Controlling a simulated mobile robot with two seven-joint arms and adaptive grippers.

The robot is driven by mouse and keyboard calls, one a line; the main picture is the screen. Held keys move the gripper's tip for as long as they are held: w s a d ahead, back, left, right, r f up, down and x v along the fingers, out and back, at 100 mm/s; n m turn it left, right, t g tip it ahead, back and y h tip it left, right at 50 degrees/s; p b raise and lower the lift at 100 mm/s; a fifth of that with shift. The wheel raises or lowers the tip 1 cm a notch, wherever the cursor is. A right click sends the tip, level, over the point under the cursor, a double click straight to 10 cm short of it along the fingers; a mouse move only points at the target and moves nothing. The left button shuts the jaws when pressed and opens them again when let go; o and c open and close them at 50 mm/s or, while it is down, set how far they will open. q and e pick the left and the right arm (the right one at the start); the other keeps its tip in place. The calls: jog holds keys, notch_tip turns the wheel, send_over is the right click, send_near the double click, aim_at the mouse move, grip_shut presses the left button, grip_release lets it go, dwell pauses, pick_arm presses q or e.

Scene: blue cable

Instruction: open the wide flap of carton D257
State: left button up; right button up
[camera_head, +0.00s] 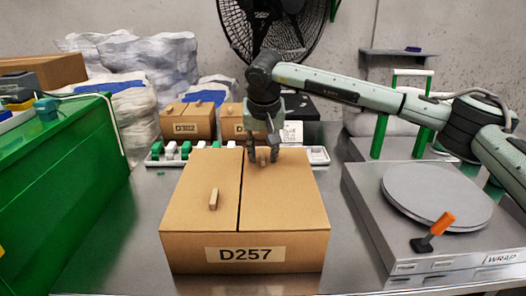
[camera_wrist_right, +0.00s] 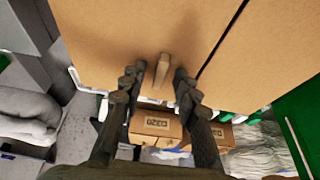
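Carton D257 (camera_head: 245,254) stands on the metal table with its label facing me. Its top shows two flaps lying flat, split by a dark seam. The right flap (camera_head: 285,205) looks the wider one and has a small wooden handle (camera_head: 262,157) near its far edge. The left flap (camera_head: 200,170) has its own handle (camera_head: 213,198). My right gripper (camera_head: 265,160) points down at the right flap's far part. In the right wrist view, its open fingers (camera_wrist_right: 156,80) stand either side of the wide flap's handle (camera_wrist_right: 162,70), with gaps visible. My left gripper is not in view.
Behind the carton are a white rack of green and white pieces (camera_head: 167,154) and smaller cartons, one marked D302 (camera_head: 187,122). A grey wrapping machine (camera_head: 380,225) with a round plate stands right. A green bin (camera_head: 65,180) stands left.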

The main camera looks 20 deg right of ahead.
grip_shut()
jog(key=shift+r, duration=0.1)
dwell(0.4)
